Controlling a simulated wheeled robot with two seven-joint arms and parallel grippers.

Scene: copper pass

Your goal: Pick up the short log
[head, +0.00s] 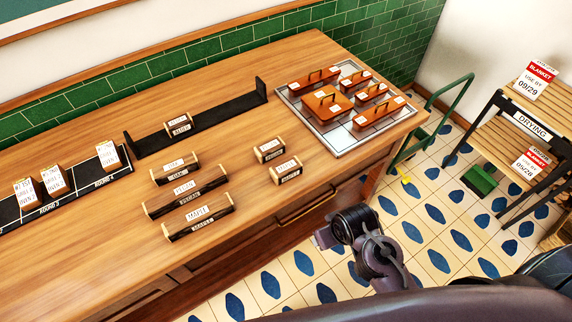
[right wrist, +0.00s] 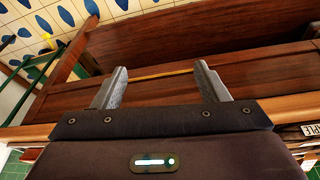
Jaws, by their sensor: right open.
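Several labelled logs lie on the wooden counter (head: 110,205). Two short logs lie right of centre: one (head: 269,151) farther back and one (head: 286,171) nearer the front edge. Another small log (head: 179,124) sits in the black rack. Longer logs lie to the left: an upper one (head: 175,169), the longest one (head: 186,197) and one labelled maple (head: 198,223). My right gripper (head: 323,238) is off the counter's front edge, apart from the logs. In the right wrist view, my right gripper (right wrist: 162,82) is open with nothing between its fingers. My left gripper is not in view.
A tray (head: 345,151) of copper-coloured blocks stands at the counter's right end. The black rack (head: 215,114) runs along the back. A row of tags stands at the far left. A drying rack (head: 530,122) and green cart are at the right. Drawers face my right gripper.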

